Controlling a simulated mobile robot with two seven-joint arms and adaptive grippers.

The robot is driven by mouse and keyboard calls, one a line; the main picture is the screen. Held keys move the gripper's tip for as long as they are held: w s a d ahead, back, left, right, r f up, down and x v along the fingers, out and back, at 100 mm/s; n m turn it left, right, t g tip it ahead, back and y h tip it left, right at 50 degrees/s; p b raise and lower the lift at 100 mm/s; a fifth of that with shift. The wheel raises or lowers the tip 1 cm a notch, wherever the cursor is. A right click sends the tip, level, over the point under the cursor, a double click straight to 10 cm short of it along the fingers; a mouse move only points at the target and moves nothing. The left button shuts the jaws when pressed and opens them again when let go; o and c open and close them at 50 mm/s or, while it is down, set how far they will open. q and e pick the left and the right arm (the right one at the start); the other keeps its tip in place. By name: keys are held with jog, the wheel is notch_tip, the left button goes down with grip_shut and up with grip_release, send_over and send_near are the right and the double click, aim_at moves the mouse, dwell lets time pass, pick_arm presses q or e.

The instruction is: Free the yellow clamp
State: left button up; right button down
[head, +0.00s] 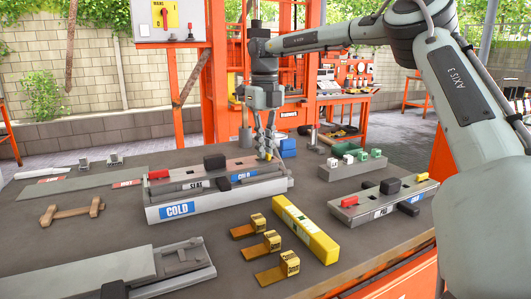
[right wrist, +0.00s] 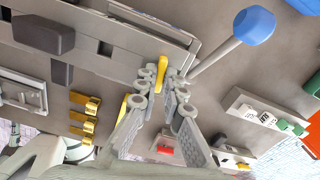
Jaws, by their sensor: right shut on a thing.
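The yellow clamp (head: 268,157) shows as a small yellow handle at the right end of the long grey fixture marked COLD (head: 215,207). My right gripper (head: 266,150) reaches down to it from above, and its fingers hide part of it. In the right wrist view, the yellow handle (right wrist: 161,72) stands between the fingertips of my right gripper (right wrist: 160,84), which is shut on it. Whether the clamp is fastened or loose cannot be seen. My left gripper is not in view.
A red handle (head: 158,175) and black block (head: 214,162) sit on the COLD fixture. Several yellow brackets (head: 262,247) and a yellow bar (head: 305,228) lie in front. A second fixture (head: 384,204) stands right. A blue-headed tool (right wrist: 254,26) is close beside the gripper.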

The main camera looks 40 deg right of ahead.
jog(key=n, duration=0.3)
